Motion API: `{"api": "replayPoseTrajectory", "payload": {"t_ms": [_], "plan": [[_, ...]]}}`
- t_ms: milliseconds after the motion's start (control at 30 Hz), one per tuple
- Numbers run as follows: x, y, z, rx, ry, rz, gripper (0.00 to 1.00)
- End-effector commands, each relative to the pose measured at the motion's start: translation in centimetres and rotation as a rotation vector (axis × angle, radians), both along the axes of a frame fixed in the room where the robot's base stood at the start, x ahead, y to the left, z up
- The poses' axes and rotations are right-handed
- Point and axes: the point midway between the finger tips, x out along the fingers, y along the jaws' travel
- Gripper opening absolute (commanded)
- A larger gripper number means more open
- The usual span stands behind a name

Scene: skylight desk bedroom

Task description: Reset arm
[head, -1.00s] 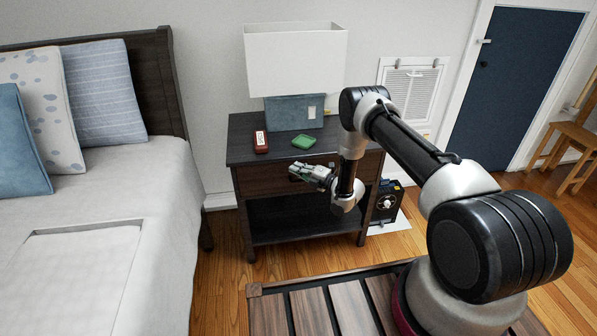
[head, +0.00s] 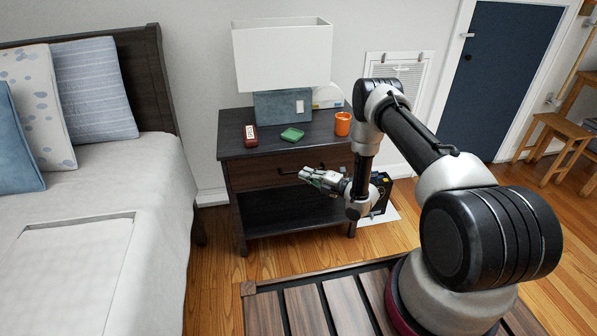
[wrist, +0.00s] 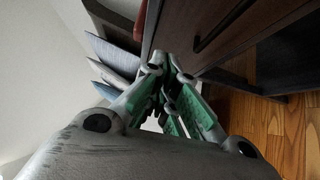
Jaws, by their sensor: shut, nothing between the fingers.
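My gripper (head: 308,175) is shut and empty. In the head view it points left, in front of the drawer of the dark nightstand (head: 240,175). Its fingers (wrist: 165,75) with green pads meet in the wrist view, with the drawer front close by on the right.
On the nightstand stand a lamp (head: 283,55), a red item (head: 250,135), a green item (head: 292,134), an orange cup (head: 342,124) and a white rounded object (head: 327,97). A bed (head: 85,260) is left. A dark box (head: 381,193) stands right of the nightstand.

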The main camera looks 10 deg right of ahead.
Motion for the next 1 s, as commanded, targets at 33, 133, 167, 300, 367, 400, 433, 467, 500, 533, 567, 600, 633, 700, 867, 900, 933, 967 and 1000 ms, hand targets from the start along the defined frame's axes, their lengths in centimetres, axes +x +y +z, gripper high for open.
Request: {"api": "replayPoseTrajectory", "payload": {"t_ms": [33, 133, 167, 300, 367, 400, 433, 467, 500, 533, 567, 600, 633, 700, 867, 900, 933, 967, 1000], "plan": [[-0.3, -0.3, 0.0, 0.000, 0.001, -0.001, 0.00], [-0.7, -0.6, 0.0, 0.000, 0.000, 0.001, 0.00], [-0.7, -0.6, 0.0, 0.000, 0.000, 0.001, 0.00], [-0.8, -0.6, -0.7, 0.034, 0.076, 0.003, 0.00], [-1.0, -0.7, -2.7, 0.032, 0.197, -0.005, 0.00], [-1.2, -1.1, -4.5, 0.025, 0.296, -0.025, 0.00], [-1.6, -1.5, -6.1, 0.017, 0.381, -0.045, 0.00], [-2.3, -2.1, -7.8, 0.008, 0.475, -0.074, 0.00], [-3.5, -2.9, -10.1, -0.003, 0.601, -0.117, 0.00], [-4.6, -3.6, -11.7, -0.011, 0.692, -0.154, 0.00], [-5.7, -4.3, -13.1, -0.020, 0.784, -0.197, 0.00], [-6.7, -5.6, -14.1, -0.030, 0.897, -0.261, 0.00], [-7.4, -6.6, -14.5, -0.037, 0.975, -0.311, 0.00], [-8.8, -9.1, -14.4, -0.049, 1.143, -0.449, 0.00], [-11.8, -15.0, -8.5, -0.035, 1.449, -0.835, 0.00], [-12.8, -16.2, -6.2, -0.020, 1.503, -0.934, 0.00], [-13.5, -17.0, -4.5, -0.006, 1.540, -1.006, 0.00], [-14.2, -17.7, -2.6, 0.011, 1.571, -1.077, 0.00], [-15.2, -18.5, 0.0, 0.036, 1.610, -1.168, 0.00]]}}
